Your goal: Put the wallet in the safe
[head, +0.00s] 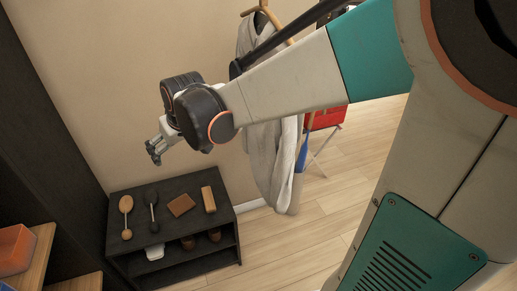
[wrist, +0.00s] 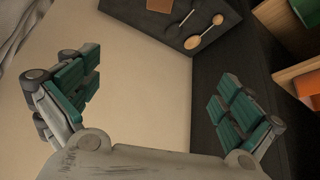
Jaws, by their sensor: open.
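A flat brown square piece (head: 181,205), which looks like the wallet, lies on top of a low black shelf unit (head: 180,237). It is partly cut off at the top edge of the wrist view (wrist: 160,5). My gripper (head: 155,150) is up in the air above and behind the shelf unit, well apart from the brown piece. In the wrist view the two green-padded fingers (wrist: 158,92) are spread wide with nothing between them. I cannot make out a safe in either view.
Shoes (head: 188,242) sit below. A grey robe (head: 268,160) hangs at right. An orange box (head: 15,249) is at left.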

